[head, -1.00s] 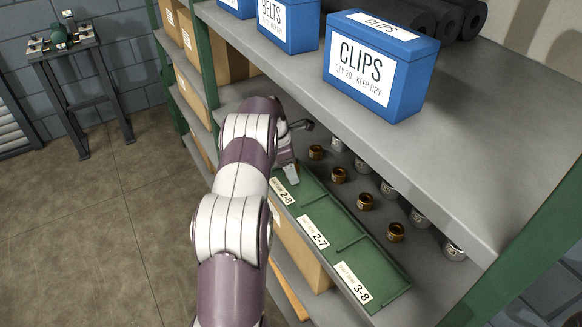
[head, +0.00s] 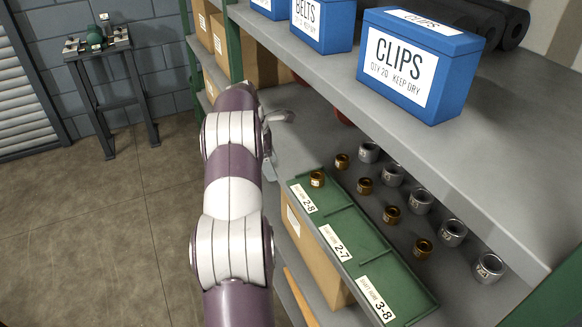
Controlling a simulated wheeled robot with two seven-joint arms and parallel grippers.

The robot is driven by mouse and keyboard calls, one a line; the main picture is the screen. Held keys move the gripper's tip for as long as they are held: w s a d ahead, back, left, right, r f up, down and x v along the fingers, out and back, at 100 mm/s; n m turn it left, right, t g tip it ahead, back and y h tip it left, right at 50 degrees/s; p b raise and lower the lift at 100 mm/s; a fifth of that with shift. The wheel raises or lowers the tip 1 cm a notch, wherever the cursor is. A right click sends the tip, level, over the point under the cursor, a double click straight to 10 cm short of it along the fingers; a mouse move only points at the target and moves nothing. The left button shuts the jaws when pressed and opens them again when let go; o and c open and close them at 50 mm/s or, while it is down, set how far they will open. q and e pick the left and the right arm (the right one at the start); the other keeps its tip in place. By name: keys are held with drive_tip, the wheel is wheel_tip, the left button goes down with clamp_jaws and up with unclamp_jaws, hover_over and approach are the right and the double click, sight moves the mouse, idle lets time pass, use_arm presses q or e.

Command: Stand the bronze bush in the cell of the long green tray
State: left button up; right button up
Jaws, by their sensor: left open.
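The long green tray (head: 352,229) lies along the front of the shelf, its cells labelled 2-8, 2-7 and 3-8. A bronze bush (head: 317,179) stands upright in the far cell, by label 2-8. The other two cells look empty. Several more bronze bushes stand in a row on the shelf behind the tray, such as this bronze bush (head: 391,214). My left gripper (head: 276,128) is open and empty, beyond the far end of the tray and apart from the bush; my arm partly hides it. My right gripper is not in view.
A row of grey metal bushes (head: 421,201) stands behind the bronze ones. The upper shelf (head: 470,150) overhangs them, carrying a blue CLIPS box (head: 420,62) and other boxes. A cardboard box (head: 318,262) sits below the tray. A small bench (head: 108,85) stands far left; the floor between is clear.

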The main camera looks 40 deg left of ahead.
use_arm(q)
drive_tip(key=w+d+r+n+t, duration=0.2)
drive_tip(key=w+d+n+t, duration=0.1)
drive_tip(key=d+n, duration=0.45)
drive_tip(key=w+d+r+n+t+y, duration=0.1)
drive_tip(key=w+d+n+t, duration=0.1)
drive_tip(key=w+d+n, duration=0.4)
drive_tip(key=w+d+r+n+t, duration=0.1)
drive_tip(key=d+r+n+t, duration=0.15)
drive_tip(key=d+n, duration=0.6)
drive_tip(key=s+d+f+n+g, duration=0.2)
drive_tip(key=s+d+n, duration=0.2)
drive_tip(key=s+n, duration=0.3)
drive_tip(key=s+d+f+n+g, duration=0.2)
drive_tip(key=s+d+n+g, duration=0.1)
drive_tip(key=s+n, duration=0.5)
drive_tip(key=s+d+f+n+g+y, duration=0.1)
drive_tip(key=s+d+n, duration=0.4)
drive_tip(key=s, duration=0.5)
drive_tip(key=f+n+g, duration=0.1)
drive_tip(key=n+g, duration=0.1)
drive_tip(key=shift+s+d+f+n, duration=0.35)
drive_tip(key=shift+d+f+n, duration=0.05)
